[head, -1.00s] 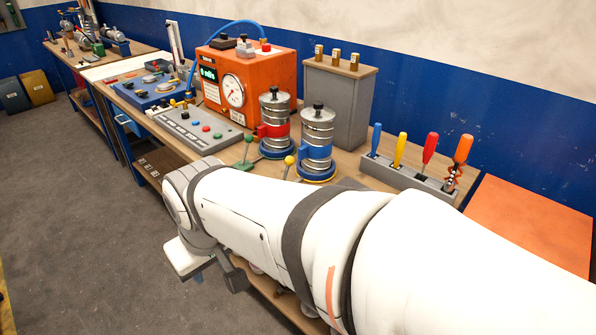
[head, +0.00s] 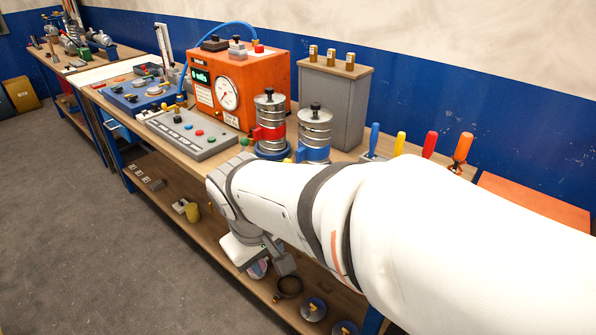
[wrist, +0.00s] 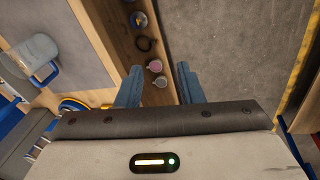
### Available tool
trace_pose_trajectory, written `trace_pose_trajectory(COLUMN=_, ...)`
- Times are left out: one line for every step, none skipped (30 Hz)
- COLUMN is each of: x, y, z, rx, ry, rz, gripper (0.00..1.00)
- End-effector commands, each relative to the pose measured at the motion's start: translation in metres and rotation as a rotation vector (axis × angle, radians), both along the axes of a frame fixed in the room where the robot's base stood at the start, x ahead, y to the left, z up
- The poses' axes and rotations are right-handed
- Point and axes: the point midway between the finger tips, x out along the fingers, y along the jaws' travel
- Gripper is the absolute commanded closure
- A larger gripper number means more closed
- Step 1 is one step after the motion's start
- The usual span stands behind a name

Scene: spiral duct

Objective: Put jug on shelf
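A grey-blue vessel with a handle (wrist: 36,58), likely the jug, stands on the bench at the left of the wrist view. In the head view I cannot make it out; my arm covers that part of the bench. The lower wooden shelf (head: 160,210) shows under the bench in the head view, and as a brown strip (wrist: 122,45) in the wrist view. My gripper (wrist: 159,88) has its two blue-grey fingers apart, with nothing held between them. It is in front of the bench, left of the vessel in the head view's sense unclear.
Small discs (wrist: 155,66), a black ring (head: 289,287) and a yellow cup (head: 193,212) sit on the lower shelf. An orange gauge box (head: 240,85), metal canisters (head: 315,135) and a screwdriver rack (head: 374,157) crowd the bench top. The grey floor (head: 90,240) is clear.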

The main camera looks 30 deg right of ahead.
Motion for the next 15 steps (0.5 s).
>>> trace_pose_trajectory(x=0.0, y=-0.019, z=-0.021, rx=-0.083, ry=0.09, rz=0.041, gripper=0.66)
trace_pose_trajectory(x=-0.001, y=-0.033, z=-0.029, rx=-0.139, ry=0.147, rz=0.07, gripper=0.66)
trace_pose_trajectory(x=-0.001, y=-0.051, z=-0.038, rx=-0.216, ry=0.227, rz=0.116, gripper=0.66)
trace_pose_trajectory(x=-0.001, y=-0.066, z=-0.044, rx=-0.274, ry=0.288, rz=0.152, gripper=0.66)
trace_pose_trajectory(x=0.0, y=-0.08, z=-0.05, rx=-0.331, ry=0.351, rz=0.188, gripper=0.66)
trace_pose_trajectory(x=0.002, y=-0.099, z=-0.056, rx=-0.405, ry=0.435, rz=0.239, gripper=0.66)
trace_pose_trajectory(x=0.004, y=-0.113, z=-0.06, rx=-0.46, ry=0.497, rz=0.277, gripper=0.66)
trace_pose_trajectory(x=0.007, y=-0.126, z=-0.063, rx=-0.514, ry=0.559, rz=0.317, gripper=0.66)
trace_pose_trajectory(x=0.012, y=-0.143, z=-0.068, rx=-0.584, ry=0.639, rz=0.372, gripper=0.66)
trace_pose_trajectory(x=0.017, y=-0.156, z=-0.071, rx=-0.636, ry=0.698, rz=0.414, gripper=0.66)
trace_pose_trajectory(x=0.022, y=-0.168, z=-0.074, rx=-0.688, ry=0.757, rz=0.458, gripper=0.66)
trace_pose_trajectory(x=0.031, y=-0.182, z=-0.078, rx=-0.754, ry=0.833, rz=0.517, gripper=0.66)
trace_pose_trajectory(x=0.038, y=-0.192, z=-0.082, rx=-0.802, ry=0.886, rz=0.562, gripper=0.66)
trace_pose_trajectory(x=0.046, y=-0.202, z=-0.086, rx=-0.848, ry=0.939, rz=0.606, gripper=0.66)
trace_pose_trajectory(x=0.057, y=-0.212, z=-0.09, rx=-0.909, ry=1.001, rz=0.664, gripper=0.66)
